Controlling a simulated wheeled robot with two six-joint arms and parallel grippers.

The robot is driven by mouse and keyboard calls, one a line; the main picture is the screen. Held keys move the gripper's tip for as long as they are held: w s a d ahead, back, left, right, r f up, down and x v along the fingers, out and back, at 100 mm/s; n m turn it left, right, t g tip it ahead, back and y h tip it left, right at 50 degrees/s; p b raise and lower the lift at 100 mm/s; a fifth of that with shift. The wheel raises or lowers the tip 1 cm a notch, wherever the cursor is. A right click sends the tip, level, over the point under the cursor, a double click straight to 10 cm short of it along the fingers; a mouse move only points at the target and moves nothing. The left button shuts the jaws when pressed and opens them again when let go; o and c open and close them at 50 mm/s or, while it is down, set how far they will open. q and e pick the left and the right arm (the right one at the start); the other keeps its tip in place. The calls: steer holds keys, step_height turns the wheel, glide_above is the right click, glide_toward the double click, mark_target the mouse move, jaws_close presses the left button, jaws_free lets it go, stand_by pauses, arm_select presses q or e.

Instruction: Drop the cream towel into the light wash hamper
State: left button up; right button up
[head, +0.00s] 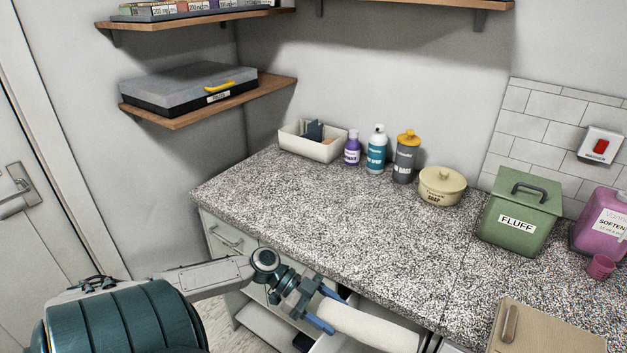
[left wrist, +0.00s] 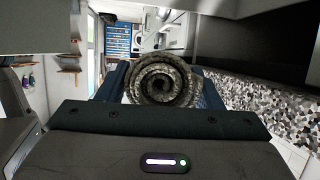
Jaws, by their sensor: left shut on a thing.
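My left gripper (head: 327,309) is in front of the counter's front edge at the bottom middle of the head view. Its blue fingers are shut on one end of a rolled cream towel (head: 372,328), which sticks out to the right, roughly level. In the left wrist view the towel's spiral end (left wrist: 163,82) sits between the fingers and looks dark in shadow. I cannot make out a light wash hamper in either view. My right gripper is not in view.
The speckled counter (head: 290,205) has clear room in its middle. Along its back stand a white bin (head: 325,150), several bottles, a soap pot (head: 441,187) and a green FLUFF box (head: 520,210). Open drawers (head: 268,325) stick out below the counter near my arm.

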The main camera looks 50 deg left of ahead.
arm_select(q)
steer(key=shift+f, duration=0.1)
steer(key=o, duration=1.2)
steer(key=shift+c, duration=0.2)
steer(key=shift+s, duration=0.1)
steer(key=shift+s+a, duration=0.2)
steer(key=shift+a, duration=0.35)
steer(key=p+v, duration=0.3)
steer(key=v, duration=0.6)
steer(key=shift+a+r, duration=0.2)
steer(key=shift+r, duration=0.1)
steer(key=shift+f, duration=0.1)
